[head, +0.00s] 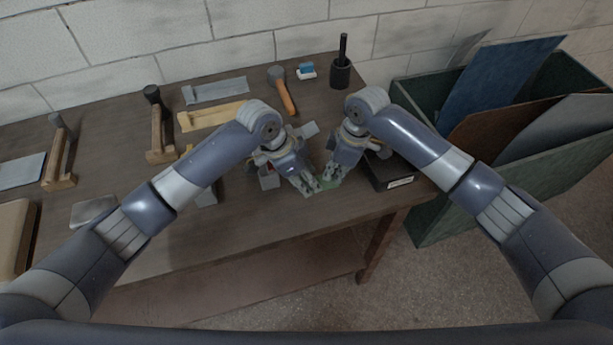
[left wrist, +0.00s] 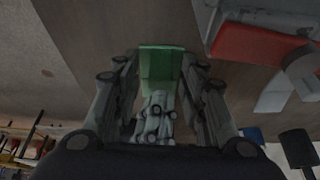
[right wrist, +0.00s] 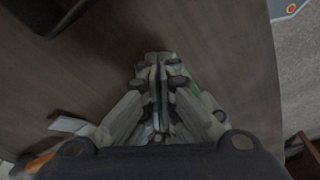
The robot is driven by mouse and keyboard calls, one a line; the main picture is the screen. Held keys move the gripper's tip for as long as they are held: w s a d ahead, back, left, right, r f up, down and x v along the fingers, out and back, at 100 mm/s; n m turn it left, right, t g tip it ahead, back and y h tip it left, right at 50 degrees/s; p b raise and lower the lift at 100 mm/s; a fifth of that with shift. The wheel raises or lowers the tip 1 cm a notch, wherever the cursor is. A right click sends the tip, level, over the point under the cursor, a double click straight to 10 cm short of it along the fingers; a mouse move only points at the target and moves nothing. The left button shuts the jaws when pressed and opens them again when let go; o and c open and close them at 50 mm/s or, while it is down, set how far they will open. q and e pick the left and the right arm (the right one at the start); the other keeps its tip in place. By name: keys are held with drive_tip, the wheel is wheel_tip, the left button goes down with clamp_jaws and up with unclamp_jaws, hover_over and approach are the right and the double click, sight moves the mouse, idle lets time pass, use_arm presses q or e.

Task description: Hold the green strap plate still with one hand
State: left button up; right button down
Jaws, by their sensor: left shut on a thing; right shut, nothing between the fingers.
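The green strap plate (head: 328,184) lies low between my two grippers near the front edge of the bench; much of it is hidden by them. In the left wrist view the green plate (left wrist: 161,66) sits between the fingers of my left gripper (left wrist: 160,85), which is shut on it. My left gripper (head: 311,187) also shows in the head view. My right gripper (head: 331,175) is shut and empty, close beside the plate. In the right wrist view its fingers (right wrist: 158,70) are together, with a bit of green (right wrist: 183,75) behind them.
A dark box (head: 389,171) stands just right of my right gripper. A mallet with an orange handle (head: 285,95), a blue and white block (head: 306,71) and a black cup (head: 341,74) stand at the back. A green bin (head: 440,222) with panels flanks the bench.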

use_arm(q)
drive_tip(key=shift+s+d, duration=0.15)
drive_tip(key=shift+d, duration=0.1)
use_arm(e)
drive_tip(key=shift+s+a+f, duration=0.3)
drive_tip(key=shift+s, duration=0.05)
drive_tip(key=shift+r, duration=0.2)
use_arm(q)
drive_tip(key=shift+a+f, duration=0.15)
drive_tip(key=shift+a, duration=0.05)
use_arm(e)
drive_tip(key=shift+w+a+r, duration=0.15)
drive_tip(key=shift+w+r, duration=0.05)
drive_tip(key=shift+r, duration=0.55)
drive_tip(key=shift+d+r, duration=0.15)
drive_tip(key=shift+r, duration=0.6)
drive_tip(key=shift+d+r, duration=0.15)
drive_tip(key=shift+r, duration=0.55)
use_arm(q)
drive_tip(key=shift+a, duration=0.1)
use_arm(e)
drive_tip(key=shift+r, duration=1.75)
drive_tip(key=shift+w, duration=0.1)
use_arm(q)
drive_tip(key=o, duration=1.2)
drive_tip(key=shift+w, duration=0.2)
drive_tip(key=shift+o, duration=0.2)
use_arm(e)
drive_tip(key=shift+w+f, duration=0.1)
